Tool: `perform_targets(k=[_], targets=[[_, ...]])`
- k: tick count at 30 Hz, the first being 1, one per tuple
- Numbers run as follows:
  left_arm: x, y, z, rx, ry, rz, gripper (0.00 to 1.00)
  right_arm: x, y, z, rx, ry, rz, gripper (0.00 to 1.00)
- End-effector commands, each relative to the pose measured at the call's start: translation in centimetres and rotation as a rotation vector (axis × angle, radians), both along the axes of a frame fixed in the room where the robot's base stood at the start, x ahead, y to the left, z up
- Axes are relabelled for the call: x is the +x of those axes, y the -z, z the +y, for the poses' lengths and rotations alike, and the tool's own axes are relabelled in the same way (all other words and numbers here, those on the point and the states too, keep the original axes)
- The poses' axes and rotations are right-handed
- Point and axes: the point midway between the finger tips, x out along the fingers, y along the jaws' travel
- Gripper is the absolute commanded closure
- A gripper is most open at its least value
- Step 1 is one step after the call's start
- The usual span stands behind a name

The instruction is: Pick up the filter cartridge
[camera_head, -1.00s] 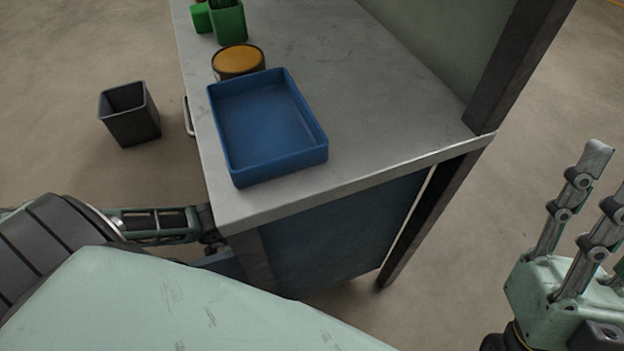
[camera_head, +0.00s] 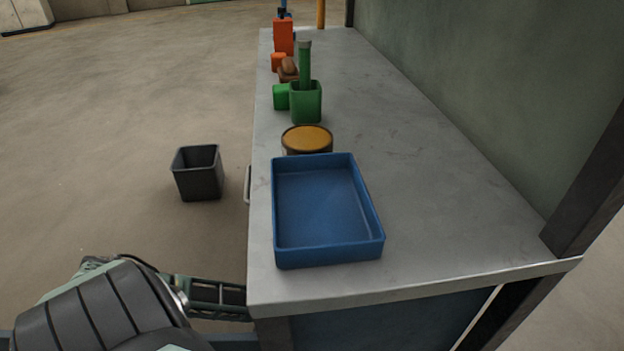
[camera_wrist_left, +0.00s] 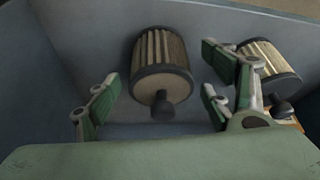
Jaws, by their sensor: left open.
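In the left wrist view, a filter cartridge (camera_wrist_left: 162,62) with cream pleats, dark end caps and a dark knob lies in a blue-grey walled compartment (camera_wrist_left: 75,25). A second, similar cartridge (camera_wrist_left: 268,70) lies to the right, partly behind a finger. My left gripper (camera_wrist_left: 160,82) is open, its fingers on both sides of the first cartridge, with visible gaps. Contact cannot be seen. In the head view my left arm reaches down beside the bench's left side, and its gripper is hidden there. My right gripper is not in view now.
The grey bench (camera_head: 440,210) carries a blue tray (camera_head: 377,245), an orange-topped tin (camera_head: 307,140), a green holder (camera_head: 306,104) and orange items (camera_head: 283,38) farther back. A dark bin (camera_head: 198,174) stands on the floor to the left. The bench's right side is clear.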

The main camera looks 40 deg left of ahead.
Motion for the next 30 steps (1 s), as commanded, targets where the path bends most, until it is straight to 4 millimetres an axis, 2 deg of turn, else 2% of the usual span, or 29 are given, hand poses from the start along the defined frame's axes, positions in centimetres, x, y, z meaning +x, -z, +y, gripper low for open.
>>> perform_targets(k=[1,3,11,27,30], targets=[[0.3,1.37,-0.11,0.001,0.0,0.0,0.26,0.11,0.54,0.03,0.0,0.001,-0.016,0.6],[0.6,1.98,-0.27,0.001,0.0,0.0,0.26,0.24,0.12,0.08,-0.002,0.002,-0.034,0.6],[0.67,2.02,-0.34,0.001,0.001,0.002,0.26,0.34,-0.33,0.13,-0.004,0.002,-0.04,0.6],[0.66,2.01,-0.33,0.001,0.001,0.002,0.72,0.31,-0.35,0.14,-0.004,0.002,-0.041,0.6],[0.69,1.99,-0.34,0.001,0.001,0.001,0.77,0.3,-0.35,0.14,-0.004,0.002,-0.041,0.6]])
